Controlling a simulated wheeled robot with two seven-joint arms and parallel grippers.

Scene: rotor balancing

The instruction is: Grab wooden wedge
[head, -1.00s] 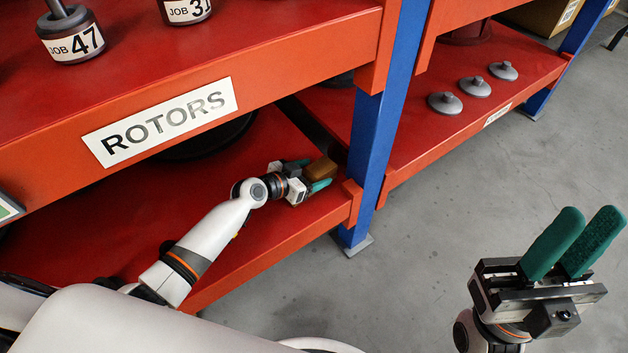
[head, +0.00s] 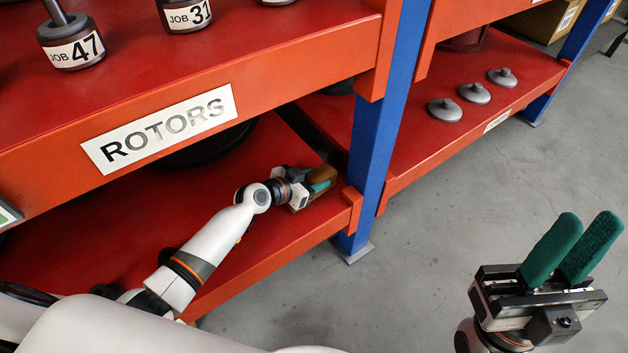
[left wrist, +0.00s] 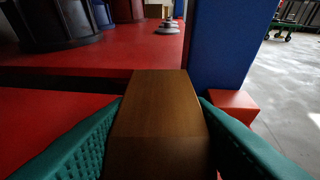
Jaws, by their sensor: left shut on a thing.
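The wooden wedge (left wrist: 160,105) is a brown block on the lower red shelf, close to the blue post. In the left wrist view it sits between the two green fingers, which touch its sides. In the head view my left gripper (head: 318,184) is shut on the wedge (head: 324,172), whose near part is partly hidden by the gripper. My right gripper (head: 572,250) is open and empty, with a gap between its green fingers, above the grey floor at the right.
The blue post (head: 375,150) stands just right of the wedge. Grey flanged parts (head: 475,93) sit on the right shelf.

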